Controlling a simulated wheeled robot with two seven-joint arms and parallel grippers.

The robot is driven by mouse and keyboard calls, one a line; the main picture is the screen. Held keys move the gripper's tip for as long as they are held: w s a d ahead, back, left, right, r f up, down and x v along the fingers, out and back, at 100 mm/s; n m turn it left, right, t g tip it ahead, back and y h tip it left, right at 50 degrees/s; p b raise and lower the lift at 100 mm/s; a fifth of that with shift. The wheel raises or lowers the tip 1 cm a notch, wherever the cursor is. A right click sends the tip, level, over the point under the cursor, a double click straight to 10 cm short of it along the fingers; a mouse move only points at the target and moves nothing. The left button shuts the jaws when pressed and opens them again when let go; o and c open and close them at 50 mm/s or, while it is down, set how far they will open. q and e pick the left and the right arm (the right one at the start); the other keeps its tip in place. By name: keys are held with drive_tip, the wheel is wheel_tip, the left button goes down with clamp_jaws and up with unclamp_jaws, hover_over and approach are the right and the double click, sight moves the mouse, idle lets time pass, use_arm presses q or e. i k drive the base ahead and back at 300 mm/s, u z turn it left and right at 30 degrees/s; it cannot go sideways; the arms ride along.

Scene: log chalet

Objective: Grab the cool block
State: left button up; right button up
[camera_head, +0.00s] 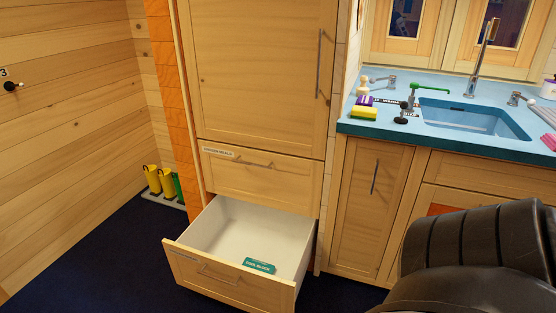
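The cool block (258,266) is a flat teal block with a lettered label. It lies in the front part of the open bottom drawer (224,278), close to the front panel. The drawer is pulled well out, has white inner walls, and holds nothing else that I can see. Neither my left nor my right gripper shows in the head view, so I cannot see where they are relative to the block.
Above the open drawer are a shut labelled drawer (262,180) and a tall shut door (262,75). Yellow boots (160,180) stand left. Dark floor (90,260) left of the drawer is clear.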

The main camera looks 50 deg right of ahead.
sight(255, 264)
drive_tip(key=z, duration=0.75)
drive_tip(key=k, duration=1.45)
drive_tip(key=z, duration=0.25)
drive_tip(key=i, duration=0.65)
drive_tip(key=z, duration=0.8)
drive_tip(key=i, duration=0.85)
drive_tip(key=u, duration=0.9)
drive_tip(key=i, duration=0.5)
drive_tip(key=u, duration=0.6)
